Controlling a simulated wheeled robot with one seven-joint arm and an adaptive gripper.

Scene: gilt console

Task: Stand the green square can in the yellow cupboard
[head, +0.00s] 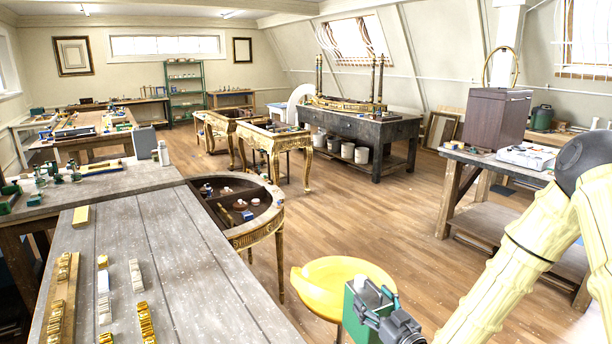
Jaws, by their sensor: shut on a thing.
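The green square can (355,315) is at the bottom centre of the head view, with a white cap on top and about upright. My gripper (372,308) is shut on it from the right side. No yellow cupboard can be made out in this view.
A yellow round stool seat (318,283) is just behind the can. A long grey worktable (165,265) with small gilt pieces is at the left. A half-round gilt console (262,226) stands beyond it. A bench (480,162) is at the right. Wooden floor between is clear.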

